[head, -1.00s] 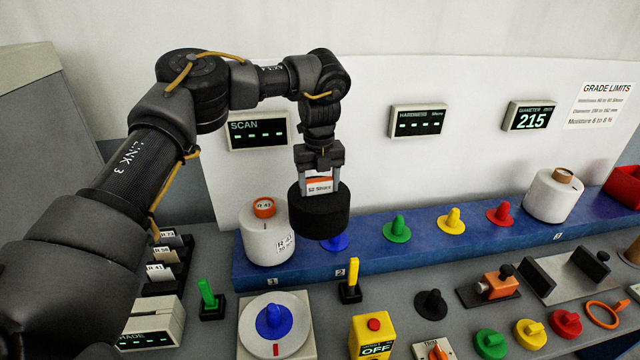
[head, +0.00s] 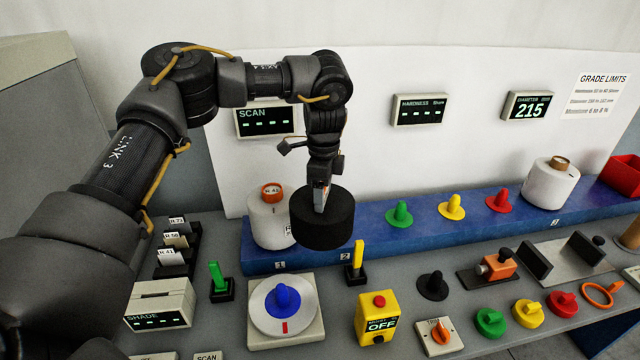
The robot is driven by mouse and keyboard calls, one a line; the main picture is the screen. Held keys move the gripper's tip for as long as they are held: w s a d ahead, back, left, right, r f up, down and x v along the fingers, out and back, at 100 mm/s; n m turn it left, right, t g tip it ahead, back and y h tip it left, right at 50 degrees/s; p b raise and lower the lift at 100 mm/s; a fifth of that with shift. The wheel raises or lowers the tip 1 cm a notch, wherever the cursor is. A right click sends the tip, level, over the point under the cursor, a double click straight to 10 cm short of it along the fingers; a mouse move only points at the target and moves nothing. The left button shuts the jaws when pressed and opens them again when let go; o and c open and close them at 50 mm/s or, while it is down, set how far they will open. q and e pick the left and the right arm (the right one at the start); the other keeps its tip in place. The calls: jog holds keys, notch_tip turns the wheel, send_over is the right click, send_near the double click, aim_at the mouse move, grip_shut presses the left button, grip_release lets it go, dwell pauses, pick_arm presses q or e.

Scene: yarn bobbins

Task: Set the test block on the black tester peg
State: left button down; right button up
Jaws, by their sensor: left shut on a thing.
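The test block, a black round block (head: 322,221) with a handle on top, hangs in my left gripper (head: 321,200), which is shut on it. The block is in the air in front of the blue shelf, hiding part of it and part of the white bobbin behind. The black tester peg (head: 433,285) stands bare on the grey table, to the right of the block and lower in the picture. My right gripper is not in view.
A white bobbin (head: 269,217) stands on the blue shelf (head: 380,237), with green (head: 399,214), yellow (head: 452,207) and red (head: 499,200) pegs farther right. An orange device (head: 497,265) is right of the peg.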

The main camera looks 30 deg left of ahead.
aim_at(327, 224)
pick_arm(q)
jog(key=s+d+f+n+b, duration=0.1)
jog(key=s+n, duration=0.1)
jog(key=n, duration=0.1)
jog(key=s+d+f+n+b, duration=0.1)
jog(key=s+d+n+b, duration=0.1)
jog(key=n, duration=0.1)
jog(key=s+d+f+n+b, duration=0.1)
jog(key=s+n, duration=0.1)
jog(key=n, duration=0.1)
jog(key=shift+s+d+f+n, duration=0.15)
jog(key=shift+s+f+n, duration=0.1)
jog(key=shift+n, duration=0.05)
jog(key=s+d+f+n+b, duration=0.1)
jog(key=s+f+n+b, duration=0.1)
jog(key=s+b, duration=0.3)
jog(key=shift+s+f+b, duration=0.3)
jog(key=shift+f+b, duration=0.35)
jog(key=shift+b, duration=0.35)
jog(key=shift+d, duration=0.2)
